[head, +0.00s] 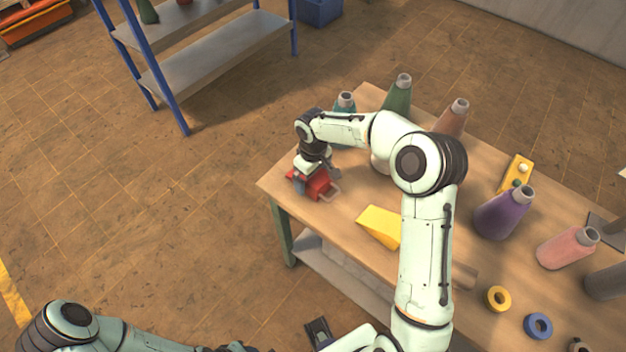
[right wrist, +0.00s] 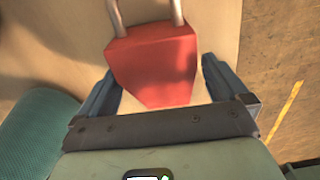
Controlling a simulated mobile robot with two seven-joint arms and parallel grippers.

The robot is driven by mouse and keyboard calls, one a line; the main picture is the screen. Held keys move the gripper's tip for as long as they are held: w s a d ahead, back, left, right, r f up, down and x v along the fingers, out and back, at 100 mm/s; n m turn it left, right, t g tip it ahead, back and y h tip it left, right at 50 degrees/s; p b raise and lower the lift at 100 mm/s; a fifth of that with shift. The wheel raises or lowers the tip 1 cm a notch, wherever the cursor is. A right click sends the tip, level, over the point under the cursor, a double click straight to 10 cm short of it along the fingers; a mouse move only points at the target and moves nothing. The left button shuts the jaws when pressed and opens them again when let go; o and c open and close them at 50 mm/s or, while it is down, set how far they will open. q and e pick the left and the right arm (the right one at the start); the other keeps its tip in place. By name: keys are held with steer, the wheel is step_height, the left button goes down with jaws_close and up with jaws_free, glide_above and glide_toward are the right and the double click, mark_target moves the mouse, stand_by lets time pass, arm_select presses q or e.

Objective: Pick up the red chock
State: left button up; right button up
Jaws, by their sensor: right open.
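A red block with a metal U-shaped loop (head: 318,184) lies at the table's left corner. It looks more like a padlock than a wedge, and no other red block shows on the table. In the right wrist view the red body (right wrist: 155,65) sits between the two dark fingers, its loop pointing up the picture. My right gripper (head: 316,173) is over it, open, with a finger on each side; it also shows in the right wrist view (right wrist: 160,82). Small gaps show beside the block.
A yellow wedge (head: 379,226) lies right of the red block. A teal bottle (head: 344,105) stands close behind the gripper, with green (head: 398,98) and brown (head: 453,117) bottles farther right. Purple (head: 503,213) and pink (head: 566,248) bottles stand at the right. The table's left edge is near.

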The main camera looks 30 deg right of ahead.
steer(key=shift+f, duration=0.65)
steer(key=c, duration=1.3)
steer(key=shift+r, duration=0.15)
